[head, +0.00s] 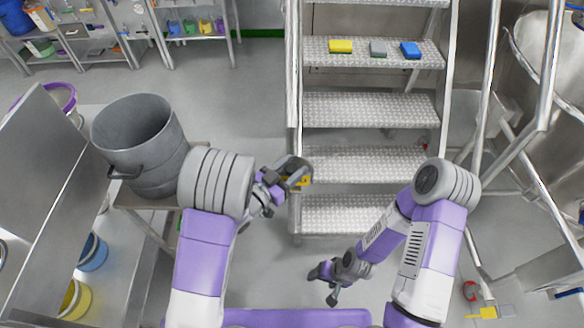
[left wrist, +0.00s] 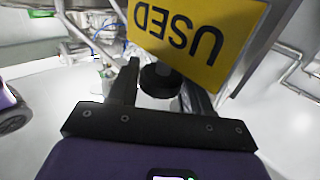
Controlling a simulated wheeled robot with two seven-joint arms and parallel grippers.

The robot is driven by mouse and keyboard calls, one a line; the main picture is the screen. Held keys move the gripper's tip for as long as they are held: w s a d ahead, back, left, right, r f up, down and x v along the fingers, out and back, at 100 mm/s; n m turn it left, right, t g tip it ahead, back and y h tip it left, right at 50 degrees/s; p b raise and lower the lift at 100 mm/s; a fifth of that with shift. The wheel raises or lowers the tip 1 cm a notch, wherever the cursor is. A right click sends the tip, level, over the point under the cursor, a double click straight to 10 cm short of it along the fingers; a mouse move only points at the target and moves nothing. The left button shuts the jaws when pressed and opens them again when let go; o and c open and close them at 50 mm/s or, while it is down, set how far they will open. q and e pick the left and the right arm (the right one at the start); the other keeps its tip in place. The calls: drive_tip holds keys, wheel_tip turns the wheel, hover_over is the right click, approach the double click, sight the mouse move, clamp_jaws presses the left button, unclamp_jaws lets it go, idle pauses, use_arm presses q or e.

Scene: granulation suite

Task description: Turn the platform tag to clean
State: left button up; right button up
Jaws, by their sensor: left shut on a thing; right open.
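The platform tag (left wrist: 192,40) is a yellow plate reading "USED", upside down in the left wrist view. In the head view a yellow bit of it (head: 303,181) shows beside my left gripper, at the left rail of the steps. My left gripper (head: 292,174) is shut on a dark round knob (left wrist: 160,80) just below the tag's lettering in the left wrist view. The tag's other face is hidden. My right gripper (head: 331,284) is open and empty, low over the floor in front of the steps.
A steel pot (head: 145,145) stands on a stand at left. A large steel vessel (head: 550,60) and pipes fill the right. Floor between my arms is clear.

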use_arm(q)
drive_tip(key=n+t+y+b, duration=0.2)
drive_tip(key=n+y, duration=0.1)
drive_tip(key=y, duration=0.1)
drive_tip(key=shift+f+t, duration=0.1)
drive_tip(key=shift+t, duration=0.3)
drive_tip(key=n+t+y, duration=0.1)
drive_tip(key=n+y, duration=0.1)
drive_tip(key=shift+d+y, duration=0.1)
drive_tip(key=shift+y, duration=0.2)
drive_tip(key=n+y, duration=0.2)
drive_tip(key=y, duration=0.1)
drive_tip(key=n+t+y, duration=0.1)
drive_tip(key=n+y, duration=0.1)
drive_tip(key=y, duration=0.2)
drive_tip(key=shift+n, duration=0.3)
drive_tip(key=n+g+y, duration=0.1)
drive_tip(key=n+y, duration=0.1)
drive_tip(key=y, duration=0.1)
drive_tip(key=n+g+y, duration=0.1)
drive_tip(key=n+y, duration=0.1)
drive_tip(key=y, duration=0.2)
drive_tip(key=shift+n, duration=0.3)
drive_tip(key=n+g+y+p, duration=0.2)
drive_tip(key=n+g+y, duration=0.3)
drive_tip(key=g+y, duration=0.1)
drive_tip(key=shift+n+y, duration=0.3)
drive_tip(key=shift+w+r, duration=0.1)
drive_tip(key=shift+r, duration=0.1)
